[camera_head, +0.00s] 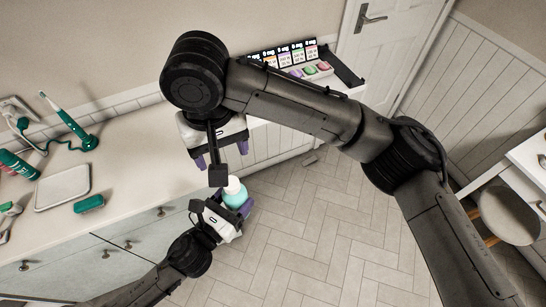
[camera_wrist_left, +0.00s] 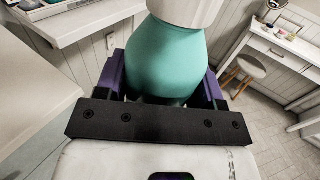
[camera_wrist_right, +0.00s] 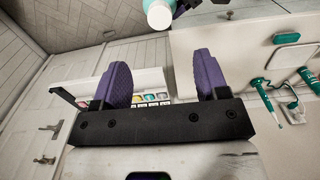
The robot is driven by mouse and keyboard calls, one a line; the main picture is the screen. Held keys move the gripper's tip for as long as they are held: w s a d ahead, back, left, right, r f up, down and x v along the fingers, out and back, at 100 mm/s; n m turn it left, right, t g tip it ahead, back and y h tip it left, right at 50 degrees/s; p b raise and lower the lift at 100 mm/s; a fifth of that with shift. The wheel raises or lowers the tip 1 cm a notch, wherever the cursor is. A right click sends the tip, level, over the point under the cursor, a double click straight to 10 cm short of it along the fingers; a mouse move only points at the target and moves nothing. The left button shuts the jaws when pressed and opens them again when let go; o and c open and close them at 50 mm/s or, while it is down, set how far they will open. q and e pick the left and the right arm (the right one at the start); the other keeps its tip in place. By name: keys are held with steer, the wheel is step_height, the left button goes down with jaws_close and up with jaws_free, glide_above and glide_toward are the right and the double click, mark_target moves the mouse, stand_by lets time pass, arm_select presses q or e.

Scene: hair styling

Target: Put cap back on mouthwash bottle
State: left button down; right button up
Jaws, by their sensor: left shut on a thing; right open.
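The mouthwash bottle (camera_head: 238,197) is teal with a white cap (camera_head: 233,184) seated on its top, as far as I can see. My left gripper (camera_head: 229,209) is shut around the bottle and holds it off the counter's front edge. In the left wrist view the bottle's teal body (camera_wrist_left: 167,60) fills the space between the purple fingers, and the white cap (camera_wrist_left: 186,10) is cut off at the top. My right gripper (camera_head: 221,158) is open and empty, above and behind the bottle. In the right wrist view the white cap (camera_wrist_right: 159,15) shows at the top edge, beyond the purple fingers.
The counter (camera_head: 125,185) holds a white tray (camera_head: 62,188), a green case (camera_head: 89,204), a toothbrush on a stand (camera_head: 72,130) and a green tube (camera_head: 17,166) at the left. A display of coloured items (camera_head: 310,70) stands at the back. Floor (camera_head: 330,225) is free at the right.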

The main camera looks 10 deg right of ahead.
steer(key=f+t+y, duration=0.1)
steer(key=w+f+n+t+y, duration=0.1)
steer(key=f+y, duration=0.1)
steer(key=f+n+y, duration=0.1)
steer(key=shift+w+a+f+t+y, duration=0.2)
steer(key=shift+w+f+t+y, duration=0.1)
steer(key=shift+w+f+t, duration=0.1)
steer(key=s+d+f+m+t+y, duration=0.15)
steer(key=d+f+t, duration=0.35)
steer(key=d+f, duration=0.65)
steer(key=s+d+f+g+h, duration=0.1)
steer(key=s+d+f+h, duration=0.1)
steer(key=s+d+f, duration=0.3)
steer(key=s+d+f+m+g+h, duration=0.1)
steer(key=s+d+f, duration=0.4)
steer(key=s, duration=0.7)
steer(key=s+d+f+m+g+h, duration=0.1)
steer(key=s+d+f+g+h, duration=0.1)
steer(key=s+d+f, duration=0.4)
step_height(320, 180, down, 3)
steer(key=s+h, duration=0.1)
steer(key=s, duration=0.2)
